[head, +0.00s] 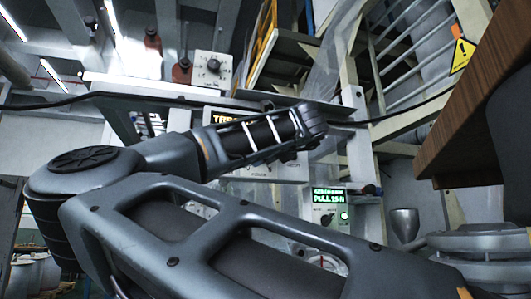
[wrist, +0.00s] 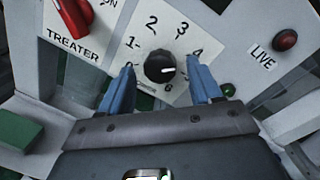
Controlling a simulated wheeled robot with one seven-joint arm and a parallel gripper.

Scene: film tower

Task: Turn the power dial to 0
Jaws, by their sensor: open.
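The power dial (wrist: 159,68) is a round black knob on a white numbered plate (wrist: 150,40) in the wrist view. The numbers 1, 2, 3 and 4 read along its upper side, and another shows near the bottom. A white mark on the knob points right, toward the right fingertip. The 0 cannot be read; the left finger covers part of that side. My gripper (wrist: 163,78) is open, with one blue finger on each side of the knob. A gap shows between each finger and the knob, so neither looks to be gripping it.
A red switch (wrist: 72,18) labelled TREATER is at the upper left, and a red button (wrist: 286,39) labelled LIVE at the right. In the head view a panel with a dial (head: 213,66) stands behind my arm, and a green screen (head: 329,196) reads PULL.

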